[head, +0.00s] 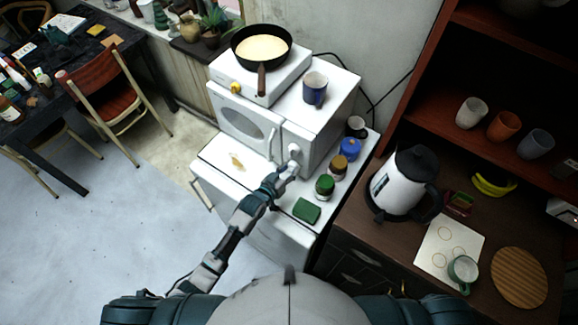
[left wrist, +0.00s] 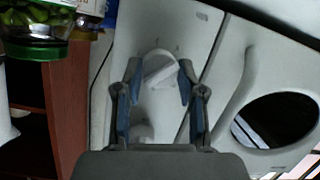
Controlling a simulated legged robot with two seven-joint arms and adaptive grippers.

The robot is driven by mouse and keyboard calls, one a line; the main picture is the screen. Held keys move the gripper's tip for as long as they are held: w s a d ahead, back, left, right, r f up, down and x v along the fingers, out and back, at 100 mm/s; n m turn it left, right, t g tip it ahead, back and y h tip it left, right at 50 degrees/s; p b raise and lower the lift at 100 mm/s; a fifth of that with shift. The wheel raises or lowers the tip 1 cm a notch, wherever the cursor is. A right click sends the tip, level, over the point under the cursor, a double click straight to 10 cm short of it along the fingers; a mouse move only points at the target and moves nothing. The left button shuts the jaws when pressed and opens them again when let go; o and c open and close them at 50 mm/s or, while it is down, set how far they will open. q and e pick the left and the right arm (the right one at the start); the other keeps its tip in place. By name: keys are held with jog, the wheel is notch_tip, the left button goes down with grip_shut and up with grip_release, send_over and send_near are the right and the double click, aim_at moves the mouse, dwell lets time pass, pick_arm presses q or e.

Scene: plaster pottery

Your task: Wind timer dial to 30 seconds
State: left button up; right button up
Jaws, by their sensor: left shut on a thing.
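The white microwave (head: 234,123) has its timer dial on the control panel beside the door handle. In the left wrist view the round white dial (left wrist: 160,72) has a raised bar that is tilted, and it sits between my fingers. A second white knob (left wrist: 141,131) shows partly behind the gripper. Any dial markings are too small to read. My right gripper is not in view.
A hot plate with a pan (head: 262,47) and a blue mug (head: 314,88) stand on top of the microwave. Jars, including a green one (head: 324,186), and a green sponge (head: 307,211) stand close right of my gripper. The door handle (left wrist: 236,87) is close beside my fingers.

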pick_arm(q)
jog(key=shift+s+f+m+y+p, duration=0.15)
jog(key=shift+m+y+p, duration=0.1)
jog(key=shift+m+p, duration=0.2)
jog(key=shift+f+m+y+p, duration=0.15)
jog(key=shift+m+y+p, duration=0.15)
jog(key=shift+m, duration=0.25)
jog(key=shift+t, duration=0.3)
jog(key=o, duration=1.1)
jog(key=shift+o, duration=0.2)
jog(key=shift+d+r, duration=0.1)
jog(key=v, duration=1.1)
jog(key=shift+s+a, duration=0.3)
